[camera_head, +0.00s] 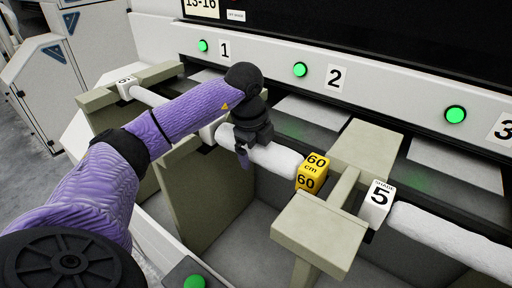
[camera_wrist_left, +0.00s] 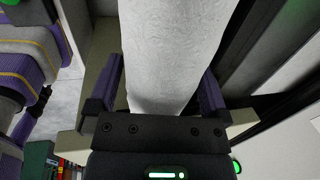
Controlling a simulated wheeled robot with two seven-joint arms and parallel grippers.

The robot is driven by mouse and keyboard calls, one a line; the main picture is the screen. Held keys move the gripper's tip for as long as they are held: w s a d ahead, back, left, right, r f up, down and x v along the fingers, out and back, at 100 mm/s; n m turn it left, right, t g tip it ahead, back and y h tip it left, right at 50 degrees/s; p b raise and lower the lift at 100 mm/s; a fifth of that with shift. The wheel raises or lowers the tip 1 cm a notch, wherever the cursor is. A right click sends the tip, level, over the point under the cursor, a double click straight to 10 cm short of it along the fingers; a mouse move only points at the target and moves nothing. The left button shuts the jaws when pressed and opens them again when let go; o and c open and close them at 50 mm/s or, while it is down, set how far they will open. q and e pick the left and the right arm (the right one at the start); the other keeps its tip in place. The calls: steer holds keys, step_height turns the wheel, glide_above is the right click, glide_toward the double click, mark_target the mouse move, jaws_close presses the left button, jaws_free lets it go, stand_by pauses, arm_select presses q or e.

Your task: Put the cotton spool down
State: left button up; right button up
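The cotton spool (camera_head: 278,160) is a white roll lying level across the bay below number 2, between the beige supports. Its right end is by a yellow "60 cm" cube (camera_head: 312,173). My left gripper (camera_head: 246,155) is over the spool with its fingers down around it. In the left wrist view the spool (camera_wrist_left: 172,50) runs between the two purple fingers of the gripper (camera_wrist_left: 160,92), which stand wide apart with what looks like a narrow gap on each side. The spool's underside and its contact with the supports are hidden. My right gripper is out of view.
A beige T-shaped support (camera_head: 318,232) stands right of the spool, with a white "5" block (camera_head: 377,204). Another white roll (camera_head: 450,240) lies at the right. A beige divider (camera_head: 195,185) stands left. The machine front with green buttons (camera_head: 300,69) runs behind.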

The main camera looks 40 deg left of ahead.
arm_select(q)
step_height(320, 180, up, 12)
steer(key=s+p, duration=0.2)
steer(key=p, duration=0.1)
steer(key=shift+s+d+p, duration=0.15)
steer(key=shift+p, duration=0.25)
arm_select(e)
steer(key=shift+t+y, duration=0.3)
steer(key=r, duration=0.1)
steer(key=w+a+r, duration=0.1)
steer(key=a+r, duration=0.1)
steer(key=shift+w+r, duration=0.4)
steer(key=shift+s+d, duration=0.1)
